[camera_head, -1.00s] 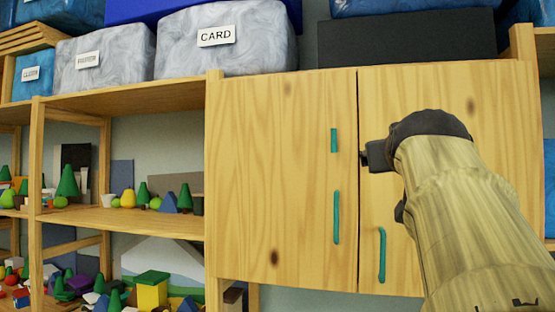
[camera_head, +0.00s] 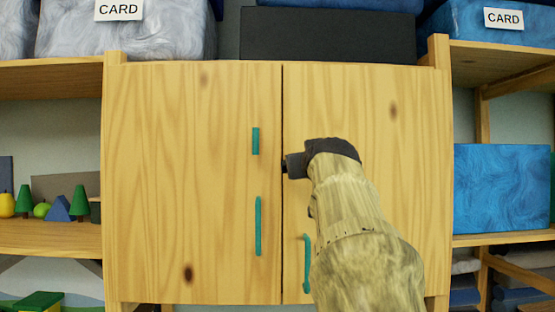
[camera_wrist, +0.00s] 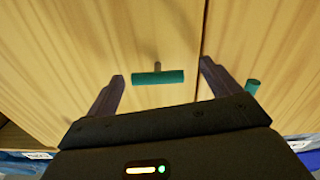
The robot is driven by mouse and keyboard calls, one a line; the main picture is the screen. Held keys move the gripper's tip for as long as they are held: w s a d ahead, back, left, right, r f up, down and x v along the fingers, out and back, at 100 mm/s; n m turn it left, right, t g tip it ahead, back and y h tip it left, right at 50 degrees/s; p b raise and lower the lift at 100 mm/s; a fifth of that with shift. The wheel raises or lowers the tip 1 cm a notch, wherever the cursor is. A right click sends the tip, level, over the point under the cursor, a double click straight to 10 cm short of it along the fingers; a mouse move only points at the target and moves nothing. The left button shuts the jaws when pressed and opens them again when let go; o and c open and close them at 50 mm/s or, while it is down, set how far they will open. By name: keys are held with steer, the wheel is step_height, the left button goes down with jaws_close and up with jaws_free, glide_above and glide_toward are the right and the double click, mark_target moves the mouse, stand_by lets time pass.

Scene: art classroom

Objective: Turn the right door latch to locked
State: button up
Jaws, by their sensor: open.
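The cabinet has a left door (camera_head: 180,180) and a right door (camera_head: 400,200), both closed. The right door's latch is a teal bar on a short stem. In the wrist view, which looks upside down, this right latch (camera_wrist: 165,77) lies crosswise between my open fingers, with no clear contact. In the head view my gripper (camera_head: 291,166) hides it, just right of the door seam. The left latch (camera_head: 255,141) stands upright on the left door; its end shows in the wrist view (camera_wrist: 252,87), partly hidden by my gripper body.
A long teal handle (camera_head: 258,226) is on the left door, and another handle (camera_head: 307,262) on the right door is close to my arm. A black box (camera_head: 330,35) sits on top of the cabinet. Open shelves flank it, with a blue box (camera_head: 500,188) at right.

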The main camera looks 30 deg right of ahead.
steer(key=shift+w+d, duration=0.35)
steer(key=shift+w, duration=0.3)
steer(key=shift+s, duration=0.1)
steer(key=shift+s, duration=0.3)
steer(key=c, duration=0.8)
steer(key=shift+c, duration=0.8)
